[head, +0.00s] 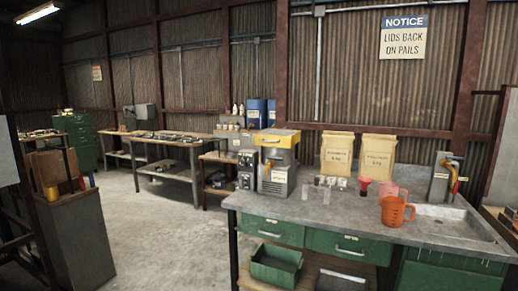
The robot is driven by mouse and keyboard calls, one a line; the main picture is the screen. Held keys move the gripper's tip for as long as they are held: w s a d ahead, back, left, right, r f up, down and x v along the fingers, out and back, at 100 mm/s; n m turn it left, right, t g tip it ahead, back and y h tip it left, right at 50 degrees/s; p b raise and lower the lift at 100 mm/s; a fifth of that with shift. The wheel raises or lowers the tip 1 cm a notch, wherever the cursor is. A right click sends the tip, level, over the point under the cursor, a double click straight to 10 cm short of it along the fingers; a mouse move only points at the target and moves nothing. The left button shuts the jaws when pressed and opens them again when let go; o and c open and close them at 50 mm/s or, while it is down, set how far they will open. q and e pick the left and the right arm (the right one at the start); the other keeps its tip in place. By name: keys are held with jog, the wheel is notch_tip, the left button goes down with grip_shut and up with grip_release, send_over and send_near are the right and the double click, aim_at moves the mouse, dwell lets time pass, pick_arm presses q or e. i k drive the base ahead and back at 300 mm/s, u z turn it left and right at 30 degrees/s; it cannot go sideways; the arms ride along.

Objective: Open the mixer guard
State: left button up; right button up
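A machine with a yellow top (277,139) and a grey lower body (274,185) stands upright at the left end of the grey workbench. It looks like the mixer. Its guard is too small to make out clearly, so I cannot tell how it stands. Neither of my grippers is in view.
The grey workbench (330,216) also bears two tan bags (378,156), a red funnel (365,185), an orange jug (396,211) and a sink (450,219). A grey cabinet (75,240) stands at left. Concrete floor (170,240) is clear between them.

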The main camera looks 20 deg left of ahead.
aim_at(280, 138)
jog(key=z, duration=0.05)
jog(key=k, duration=0.45)
jog(key=u, duration=0.85)
jog(key=i, duration=1.6)
jog(key=z, duration=0.85)
jog(key=i, duration=0.45)
jog(key=z, duration=0.6)
